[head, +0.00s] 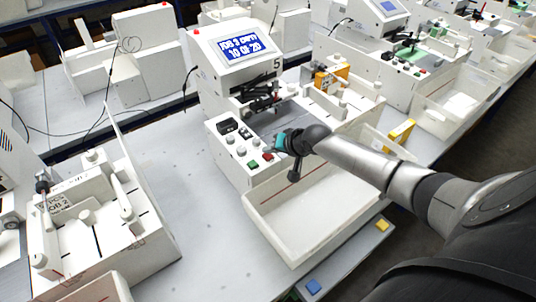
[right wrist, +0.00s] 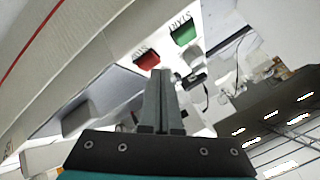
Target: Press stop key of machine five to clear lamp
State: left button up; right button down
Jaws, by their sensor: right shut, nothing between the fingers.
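Machine five (head: 235,85) stands in the middle of the head view, with a "5" on its side and a screen (head: 243,44) reading "JOB 3 EMPTY 10 OF 20". A small red lamp (head: 196,31) sits on its top left corner; I cannot tell if it is lit. Its front panel has a red stop key (head: 267,156) and a green key (head: 254,163). My right gripper (head: 274,147) is shut and empty beside the red key. In the right wrist view, its closed fingertips (right wrist: 162,72) point near the red key (right wrist: 147,58) and the green START key (right wrist: 185,33). Contact is unclear.
A white open bin (head: 290,240) stands in front of the machine, under my right forearm. Black knobs and switches (head: 228,127) sit on the panel near the keys. Another machine (head: 90,215) stands at left; the grey table (head: 190,215) between them is clear.

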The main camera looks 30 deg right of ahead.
jog(key=shift+f, duration=0.45)
dwell(0.5)
jog(key=shift+r+p, duration=0.8)
jog(key=shift+r, duration=0.05)
notch_tip(320, 180, up, 5)
jog(key=p, duration=0.5)
jog(key=shift+s, duration=0.1)
dwell(0.7)
